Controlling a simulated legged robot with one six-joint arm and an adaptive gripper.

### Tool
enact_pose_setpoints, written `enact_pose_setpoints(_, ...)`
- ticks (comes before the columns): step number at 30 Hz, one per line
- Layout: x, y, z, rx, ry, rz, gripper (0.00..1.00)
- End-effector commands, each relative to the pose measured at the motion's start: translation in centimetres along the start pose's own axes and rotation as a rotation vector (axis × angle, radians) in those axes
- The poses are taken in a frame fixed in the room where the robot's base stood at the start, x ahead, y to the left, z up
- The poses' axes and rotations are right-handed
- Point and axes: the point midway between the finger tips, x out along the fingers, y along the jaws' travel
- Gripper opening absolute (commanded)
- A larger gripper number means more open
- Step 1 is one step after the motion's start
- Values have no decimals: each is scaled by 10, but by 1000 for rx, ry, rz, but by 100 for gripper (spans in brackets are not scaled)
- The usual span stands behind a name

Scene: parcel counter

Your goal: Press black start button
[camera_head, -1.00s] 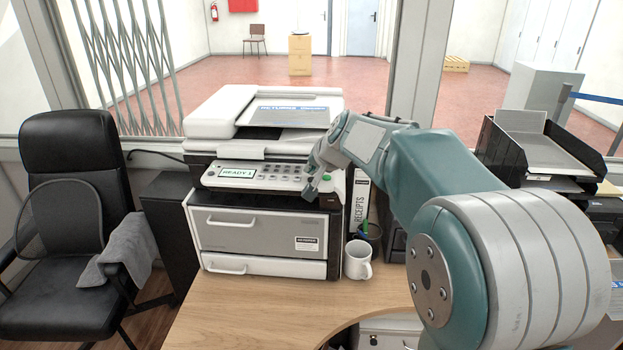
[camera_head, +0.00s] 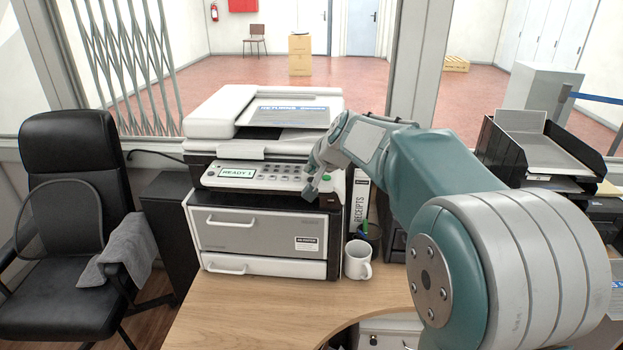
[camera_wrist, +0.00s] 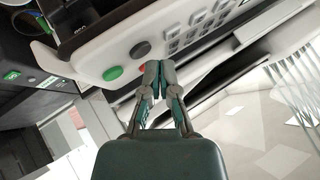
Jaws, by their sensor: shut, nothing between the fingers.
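The copier (camera_head: 215,265) stands on the counter with a button panel and a lit display (camera_head: 237,173) that reads READY 1. In the wrist view, a round dark grey or black button (camera_wrist: 140,49) sits on the panel beside a round green button (camera_wrist: 113,73). A red button (camera_wrist: 142,68) is partly hidden behind my fingers. My gripper (camera_wrist: 158,67) is shut and empty, its tips close to the panel by the red button. I cannot tell if they touch it. In the head view, my gripper (camera_head: 310,191) is at the right end of the panel.
A white mug (camera_head: 357,260), a pen cup (camera_head: 367,236) and a RECEIPTS binder (camera_head: 361,200) stand right of the copier. Black paper trays (camera_head: 505,150) are at the right. The counter (camera_head: 250,312) in front of the copier is clear.

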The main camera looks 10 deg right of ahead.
Motion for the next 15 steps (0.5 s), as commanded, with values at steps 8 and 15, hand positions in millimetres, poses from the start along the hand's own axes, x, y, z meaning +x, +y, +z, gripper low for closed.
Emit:
enact_pose_setpoints(8,4,5,4,1,-1,1,0)
enact_pose_setpoints(15,4,4,4,0,-1,0,0)
